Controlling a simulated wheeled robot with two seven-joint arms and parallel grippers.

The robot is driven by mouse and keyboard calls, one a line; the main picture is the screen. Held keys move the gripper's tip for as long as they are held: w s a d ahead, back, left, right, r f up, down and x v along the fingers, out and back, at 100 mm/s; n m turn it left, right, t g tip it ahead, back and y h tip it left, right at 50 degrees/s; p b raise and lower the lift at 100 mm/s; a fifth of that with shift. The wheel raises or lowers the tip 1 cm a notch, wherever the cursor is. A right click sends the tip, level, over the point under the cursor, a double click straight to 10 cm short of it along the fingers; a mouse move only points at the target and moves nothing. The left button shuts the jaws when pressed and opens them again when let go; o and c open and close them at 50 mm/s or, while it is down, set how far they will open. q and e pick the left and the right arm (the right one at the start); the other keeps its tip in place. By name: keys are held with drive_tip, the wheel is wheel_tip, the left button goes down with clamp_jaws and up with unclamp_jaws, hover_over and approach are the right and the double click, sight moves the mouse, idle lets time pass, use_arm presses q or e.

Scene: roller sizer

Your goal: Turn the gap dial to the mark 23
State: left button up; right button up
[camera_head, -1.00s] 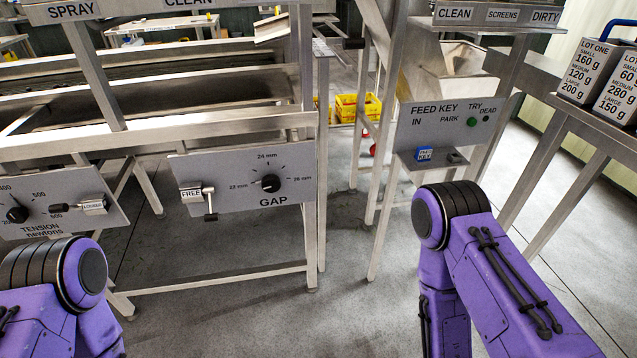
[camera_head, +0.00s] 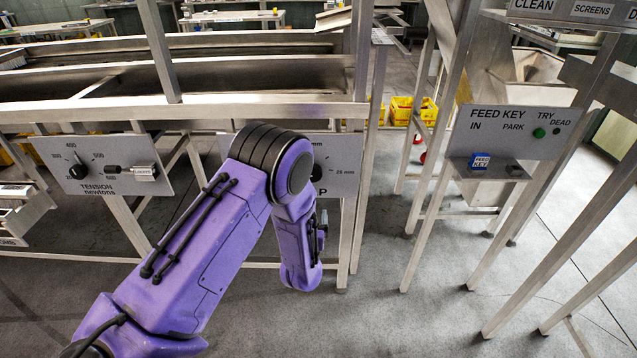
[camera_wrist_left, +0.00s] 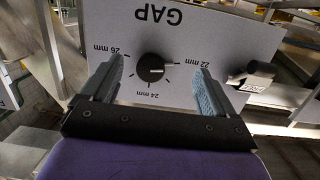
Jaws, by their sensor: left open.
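The gap dial (camera_wrist_left: 151,68) is a round black knob on a grey panel (camera_wrist_left: 205,28), upside down in the left wrist view. Marks 22 mm, 24 mm and 26 mm surround it, with no printed 23. A white line on the knob seems to point toward the 22 mm side. My left gripper (camera_wrist_left: 157,80) is open, its fingers on either side of the dial; I cannot tell whether they touch it. In the head view my left arm hides most of the panel, and only the edge of the gap dial (camera_head: 317,172) shows. My right gripper is not in view.
A lever labelled FREE (camera_wrist_left: 255,77) sits beside the dial, close to one finger. The tension panel (camera_head: 112,165) is at the left and the feed key panel (camera_head: 510,137) at the right. Steel frame legs stand around; open floor lies between the panels.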

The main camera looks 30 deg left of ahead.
use_arm(q)
drive_tip(key=shift+t+y, duration=0.6)
drive_tip(key=shift+y, duration=0.2)
drive_tip(key=w+a+r, duration=0.1)
drive_tip(key=w+a, duration=0.1)
drive_tip(key=w, duration=0.2)
drive_tip(key=w+a+r, duration=0.2)
drive_tip(key=w, duration=0.2)
drive_tip(key=w+a+r, duration=0.1)
drive_tip(key=w+a, duration=0.1)
drive_tip(key=w, duration=0.2)
drive_tip(key=shift+w+r+p, duration=0.1)
drive_tip(key=shift+r+p, duration=0.15)
drive_tip(key=shift+p, duration=0.15)
drive_tip(key=shift+c, duration=0.3)
drive_tip(key=c, duration=1)
